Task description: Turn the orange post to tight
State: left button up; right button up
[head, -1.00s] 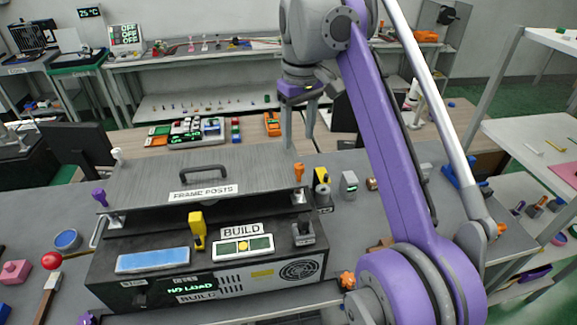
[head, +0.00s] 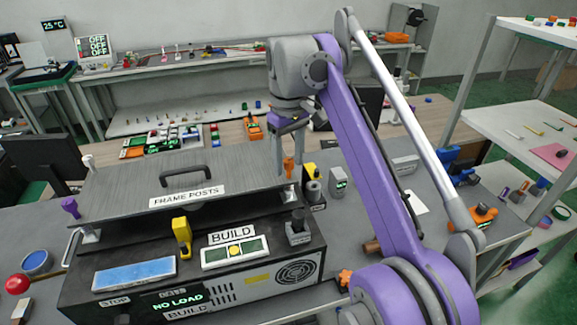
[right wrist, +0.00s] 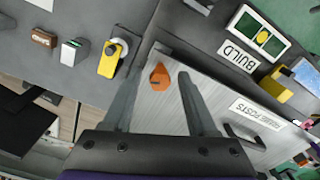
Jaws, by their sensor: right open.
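The orange post (head: 289,168) stands upright at the right end of the plate labelled FRAME POSTS (head: 190,180). My right gripper (head: 290,158) is over it, pointing down, open and empty. In the right wrist view the orange post's head (right wrist: 159,77) shows between the two spread fingers (right wrist: 157,80), with a gap on either side. Its marking is too small to read. A purple post (head: 70,207) and a white post (head: 89,162) stand at the plate's left end. My left gripper is not in view.
A black handle (head: 186,174) rises from the plate. A yellow-and-grey fixture (head: 312,185) stands close right of the orange post.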

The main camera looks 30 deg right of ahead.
jog(key=shift+f, duration=0.4)
grip_shut()
